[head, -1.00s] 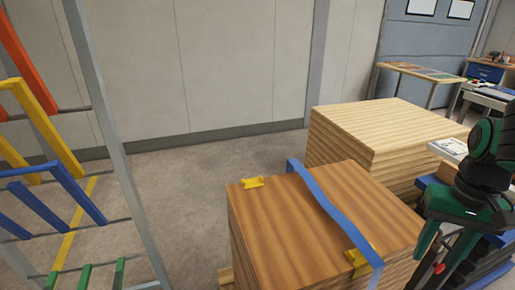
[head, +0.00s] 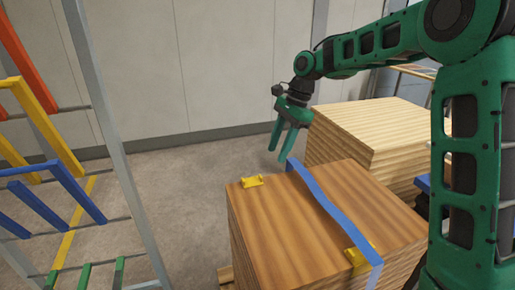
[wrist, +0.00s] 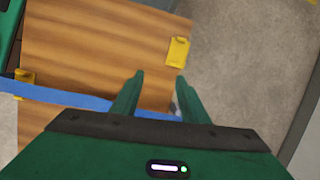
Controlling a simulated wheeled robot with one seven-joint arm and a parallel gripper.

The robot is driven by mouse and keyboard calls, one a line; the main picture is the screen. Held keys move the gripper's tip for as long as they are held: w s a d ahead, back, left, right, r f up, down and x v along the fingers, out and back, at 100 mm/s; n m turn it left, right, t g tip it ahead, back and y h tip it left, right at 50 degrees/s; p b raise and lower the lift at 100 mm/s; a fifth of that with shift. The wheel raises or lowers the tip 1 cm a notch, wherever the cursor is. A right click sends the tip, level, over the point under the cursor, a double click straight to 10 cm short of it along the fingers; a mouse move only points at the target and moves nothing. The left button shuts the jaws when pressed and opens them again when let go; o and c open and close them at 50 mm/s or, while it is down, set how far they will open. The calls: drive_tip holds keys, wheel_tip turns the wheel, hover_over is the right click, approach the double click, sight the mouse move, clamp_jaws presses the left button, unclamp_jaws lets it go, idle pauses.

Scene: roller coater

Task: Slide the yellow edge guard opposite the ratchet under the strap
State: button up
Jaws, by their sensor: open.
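A yellow edge guard (head: 252,181) lies on the back-left edge of the brown board stack (head: 290,225), left of the blue strap (head: 322,207) and apart from it. It also shows in the wrist view (wrist: 178,52), above the right fingertip. A second yellow guard (head: 357,260) sits at the stack's front edge at the strap; it shows at the left of the wrist view (wrist: 22,80). My gripper (head: 279,153) is open and empty, fingers pointing down, above and behind the stack's back edge. In the wrist view the strap passes behind the fingers. I cannot make out the ratchet.
A pale board stack (head: 375,135) stands behind and right of the brown one. A rack (head: 95,130) with coloured bars stands at the left. Bare floor (head: 185,190) lies between rack and stacks, with a wall (head: 200,70) behind.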

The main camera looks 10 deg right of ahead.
sight(246, 183)
drive_tip(key=w+a+f+m+y, duration=0.1)
drive_tip(key=w+a, duration=0.2)
drive_tip(key=a, duration=0.3)
drive_tip(key=shift+m+g, duration=0.3)
drive_tip(key=shift+g, duration=0.1)
drive_tip(key=shift+a, duration=0.1)
drive_tip(key=x, duration=1.1)
drive_tip(key=shift+w, duration=0.1)
clamp_jaws()
